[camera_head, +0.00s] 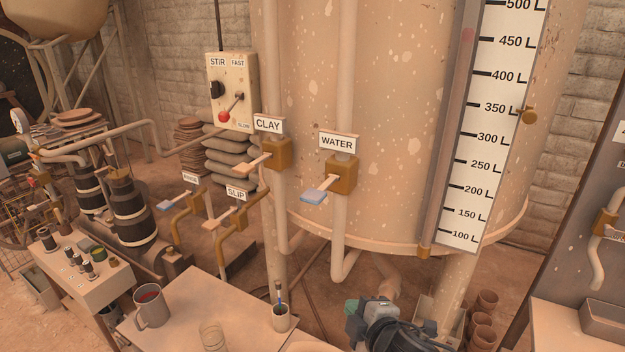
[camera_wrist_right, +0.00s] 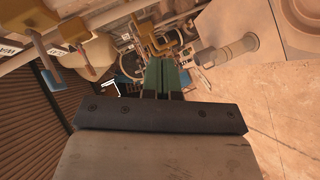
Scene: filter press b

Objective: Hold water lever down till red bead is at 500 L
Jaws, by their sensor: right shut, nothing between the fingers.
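The water lever (camera_head: 314,196) has a pale blue paddle and sticks out to the lower left from a brass valve under the WATER sign (camera_head: 337,143). Nothing touches it. The level scale (camera_head: 487,140) runs up the tank's right side, with 500 L at the picture's top edge. A faint reddish spot (camera_head: 467,35), perhaps the red bead, shows in the tube beside it near 450 L. My right gripper (camera_head: 356,312) is low, below and right of the lever, apart from it. In the right wrist view its green fingers (camera_wrist_right: 160,75) are together and empty. My left gripper is not in view.
The clay lever (camera_head: 252,163) is left of the water lever. A table (camera_head: 190,310) below holds a mug (camera_head: 151,305), a glass (camera_head: 213,335) and a brush cup (camera_head: 281,318). A brass knob (camera_head: 529,116) sits by the scale. Space before the water lever is clear.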

